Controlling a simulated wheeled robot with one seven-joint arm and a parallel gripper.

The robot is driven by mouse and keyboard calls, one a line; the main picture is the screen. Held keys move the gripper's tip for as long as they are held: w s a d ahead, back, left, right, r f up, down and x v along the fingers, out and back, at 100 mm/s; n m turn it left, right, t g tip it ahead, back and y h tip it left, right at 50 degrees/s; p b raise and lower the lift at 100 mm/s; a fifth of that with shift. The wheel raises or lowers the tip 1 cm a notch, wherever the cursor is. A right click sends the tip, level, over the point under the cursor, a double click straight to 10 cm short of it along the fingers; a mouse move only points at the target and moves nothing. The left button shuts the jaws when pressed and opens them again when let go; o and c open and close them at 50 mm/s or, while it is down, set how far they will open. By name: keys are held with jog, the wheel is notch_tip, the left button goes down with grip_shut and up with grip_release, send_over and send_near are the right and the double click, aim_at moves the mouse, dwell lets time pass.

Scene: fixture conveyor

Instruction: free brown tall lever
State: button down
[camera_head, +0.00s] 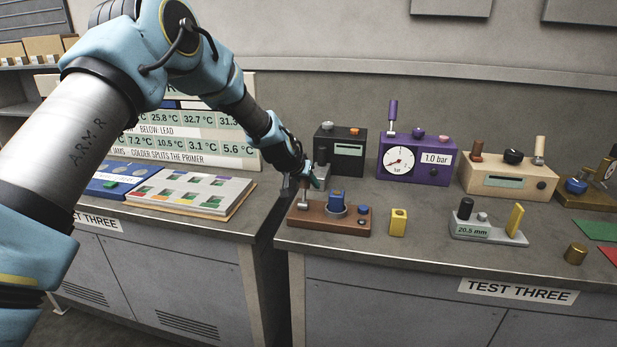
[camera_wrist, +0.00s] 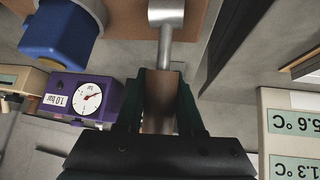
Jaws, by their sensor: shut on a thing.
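In the wrist view the lever shows a grey metal stem (camera_wrist: 165,52) and hub, with a brown handle (camera_wrist: 158,97) between the fingers. My gripper (camera_wrist: 158,100) is shut on this handle. The blue block also shows in the wrist view (camera_wrist: 55,38).
Behind stand a black box (camera_head: 342,160) and a purple gauge box (camera_head: 418,166). A yellow block (camera_head: 398,221) and a grey fixture (camera_head: 488,228) sit to the right. A gap separates this bench from the left bench, which bears a panel of samples (camera_head: 190,192).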

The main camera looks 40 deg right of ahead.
jog(key=shift+f, duration=0.1)
dwell(0.5)
jog(key=c, duration=0.5)
grip_release()
jog(key=shift+d, duration=0.1)
jog(key=b+v, duration=0.3)
jog(key=v, duration=0.7)
jog(key=shift+r+b, duration=0.3)
jog(key=shift+r, duration=0.05)
jog(key=shift+a, duration=0.2)
